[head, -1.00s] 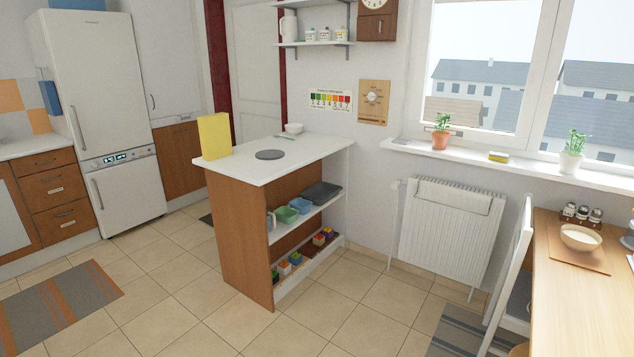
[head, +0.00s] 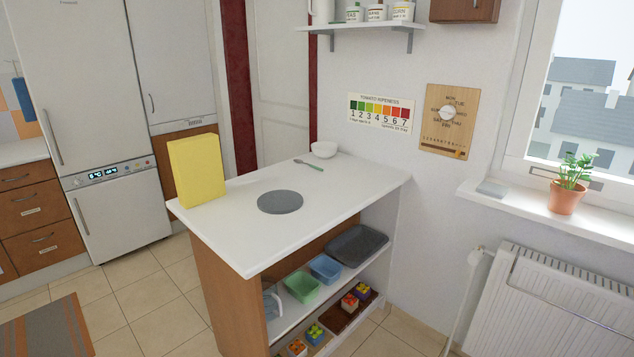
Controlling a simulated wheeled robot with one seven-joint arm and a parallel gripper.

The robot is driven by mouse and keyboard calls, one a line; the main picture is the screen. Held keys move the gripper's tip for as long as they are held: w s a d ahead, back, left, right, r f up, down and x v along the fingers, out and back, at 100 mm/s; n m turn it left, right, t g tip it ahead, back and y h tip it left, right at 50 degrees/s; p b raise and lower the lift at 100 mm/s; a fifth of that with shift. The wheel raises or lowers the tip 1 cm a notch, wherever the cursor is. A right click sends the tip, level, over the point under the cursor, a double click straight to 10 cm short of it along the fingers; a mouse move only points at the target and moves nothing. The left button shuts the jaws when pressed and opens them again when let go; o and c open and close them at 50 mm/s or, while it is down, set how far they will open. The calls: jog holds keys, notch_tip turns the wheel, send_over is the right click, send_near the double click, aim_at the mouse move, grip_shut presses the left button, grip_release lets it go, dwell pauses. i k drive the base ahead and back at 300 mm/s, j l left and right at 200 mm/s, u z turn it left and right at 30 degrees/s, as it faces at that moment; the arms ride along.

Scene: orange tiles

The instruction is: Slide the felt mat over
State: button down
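The felt mat is most likely the round dark grey disc (head: 280,202), lying flat near the middle of the white counter top (head: 245,245). Nothing rests on it. A yellow upright box (head: 197,170) stands to its left on the counter, apart from it. A white bowl (head: 324,149) and a green-handled utensil (head: 309,165) lie behind it to the right. My gripper is not in view.
Shelves under the counter hold a green bin (head: 302,288), a blue bin (head: 325,268), a dark tray (head: 357,245) and small colourful boxes. A radiator (head: 550,310) stands at the right. The counter's front and right parts are clear. Tiled floor is open at left.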

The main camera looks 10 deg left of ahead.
aim_at(279, 201)
jog(key=i, duration=2.25)
jog(key=i+u, duration=0.15)
jog(key=u, duration=0.25)
jog(key=i+u, duration=0.1)
jog(key=u, duration=0.3)
jog(key=i+l+u, duration=0.1)
jog(key=u, duration=0.25)
jog(key=i+l+u, duration=0.1)
jog(key=u, duration=0.3)
